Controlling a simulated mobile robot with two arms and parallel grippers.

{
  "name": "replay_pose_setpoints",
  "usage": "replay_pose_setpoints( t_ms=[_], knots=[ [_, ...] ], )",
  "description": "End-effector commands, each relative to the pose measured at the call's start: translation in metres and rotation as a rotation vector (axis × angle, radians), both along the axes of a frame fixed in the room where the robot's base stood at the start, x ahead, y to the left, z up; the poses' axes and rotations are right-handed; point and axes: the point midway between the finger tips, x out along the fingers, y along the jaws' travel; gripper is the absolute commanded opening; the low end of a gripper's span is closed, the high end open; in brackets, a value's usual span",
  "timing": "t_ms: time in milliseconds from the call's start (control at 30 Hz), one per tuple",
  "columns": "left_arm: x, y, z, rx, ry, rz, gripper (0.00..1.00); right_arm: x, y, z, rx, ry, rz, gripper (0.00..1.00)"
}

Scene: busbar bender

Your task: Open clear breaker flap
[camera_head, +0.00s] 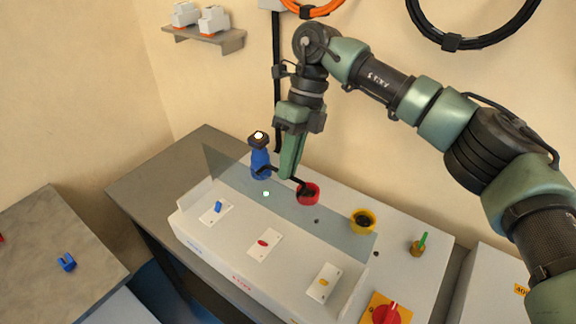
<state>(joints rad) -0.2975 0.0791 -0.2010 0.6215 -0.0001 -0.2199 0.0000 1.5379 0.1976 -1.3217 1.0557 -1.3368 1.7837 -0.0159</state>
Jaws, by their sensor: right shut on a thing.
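The clear breaker flap (340,236) is a thin, see-through grey sheet running diagonally across the white panel box (205,235). It looks raised at a tilt behind the row of small blue, red and yellow switches; its exact angle is hard to tell. My left gripper is not in view.
Behind the flap stand a blue post (260,162), a red ring (308,194) and a yellow ring (362,221). A red rotary knob (386,314) is at the front right. A side table (45,250) with a blue piece stands left. A wall shelf (205,38) is above.

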Motion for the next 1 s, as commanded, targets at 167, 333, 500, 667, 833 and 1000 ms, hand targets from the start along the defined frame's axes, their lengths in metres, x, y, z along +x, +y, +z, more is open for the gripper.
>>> replay_pose_setpoints(
  t_ms=[167,333,500,667,833,1000],
  knots=[
    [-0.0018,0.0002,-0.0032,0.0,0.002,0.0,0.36,-0.0007,-0.0016,-0.0081,-0.009,0.008,0.003,0.0],
    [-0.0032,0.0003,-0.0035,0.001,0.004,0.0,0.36,-0.0009,-0.0018,-0.009,-0.01,0.01,0.005,0.0],
    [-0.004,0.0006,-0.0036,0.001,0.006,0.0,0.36,-0.0012,-0.0018,-0.0094,-0.011,0.01,0.006,0.0],
    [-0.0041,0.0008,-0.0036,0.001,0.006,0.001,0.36,-0.0015,-0.0017,-0.0095,-0.012,0.011,0.006,0.2],
    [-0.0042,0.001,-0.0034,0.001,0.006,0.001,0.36,-0.0007,-0.0014,-0.0072,-0.008,0.008,0.004,0.3],
    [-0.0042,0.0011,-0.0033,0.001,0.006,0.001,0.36,0.0002,-0.0014,-0.0052,-0.005,0.005,0.003,0.3]
  ],
)
